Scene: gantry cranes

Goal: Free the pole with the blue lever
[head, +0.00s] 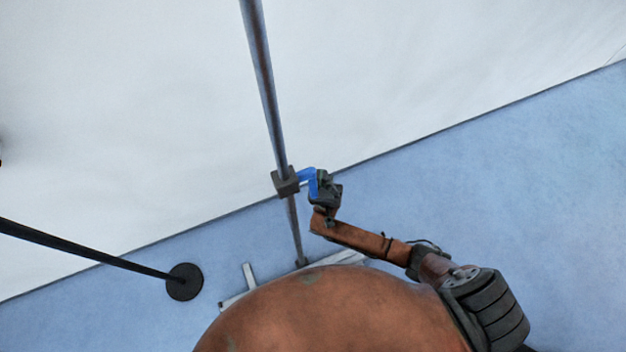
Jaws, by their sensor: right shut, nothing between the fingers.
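A grey metal pole (262,75) runs from the top of the head view down to the floor. A dark clamp block (286,182) sits around it. The blue lever (307,174) sticks out from the right side of the clamp and bends downward. My right gripper (319,181) is at the lever's outer end, right beside it. Its fingers look closed, but they are small and partly overlap the lever; whether they touch it I cannot tell. My left gripper is not in view.
A pale metal base frame (249,277) lies on the blue floor (500,170) around the pole's foot, partly hidden by my body. A black post with a round black base (184,282) stands to the left. A white wall (130,110) fills the upper left. Floor at the right is clear.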

